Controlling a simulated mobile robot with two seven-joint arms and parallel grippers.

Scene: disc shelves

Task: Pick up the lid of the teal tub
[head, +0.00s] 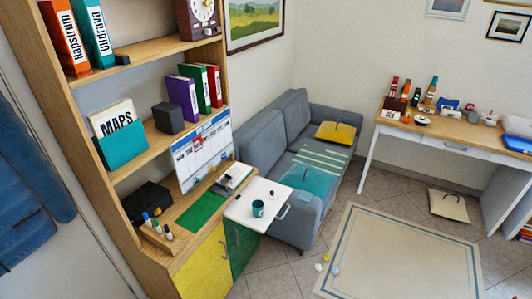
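A small teal container (258,209), which may be the teal tub, stands upright on a white pull-out board (240,216) at the front of the shelf unit. Its top looks dark, and I cannot tell at this size whether a lid is on it. A small dark item (272,193) lies on the board behind it. I see no separate lid that I can identify as the tub's. Neither of my grippers shows in the head view.
A grey sofa (259,142) stands behind the pull-out board. Small balls lie on the floor by the rug (400,255). A desk (440,127) with several small items stands right.

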